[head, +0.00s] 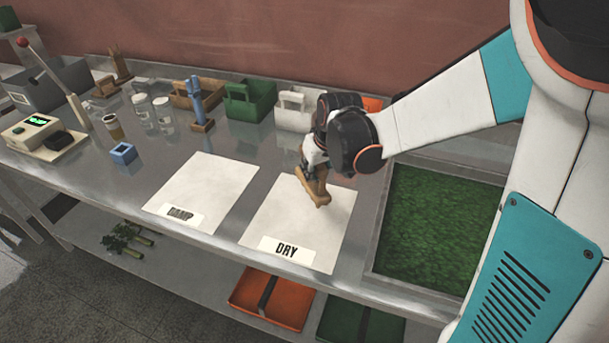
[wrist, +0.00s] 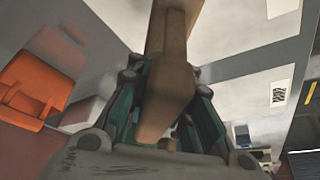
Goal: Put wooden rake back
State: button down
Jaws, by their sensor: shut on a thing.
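The wooden rake (head: 315,190) is brown, and one thick end of it shows below my gripper (head: 310,172) in the head view. It is over the sheet marked DRY (head: 335,222); I cannot tell whether it touches the sheet. In the wrist view, the wooden piece (wrist: 172,50) stands between the dark green fingers of my gripper (wrist: 165,95), which are shut on it. My gripper and arm hide part of the rake.
Behind stand a green caddy (head: 250,103), a white caddy (head: 290,118) and an upright blue-handled tool (head: 197,100) with a wooden foot. A sheet marked DAMP (head: 212,185) lies left. A green-filled tray (head: 440,225) is right. Jars (head: 142,112) stand at left.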

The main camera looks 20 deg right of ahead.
aim_at(315, 185)
jog(key=shift+f+b, duration=0.85)
jog(key=shift+f, duration=2.4)
jog(key=c, duration=1.4)
grip_release()
jog(key=shift+f, duration=0.1)
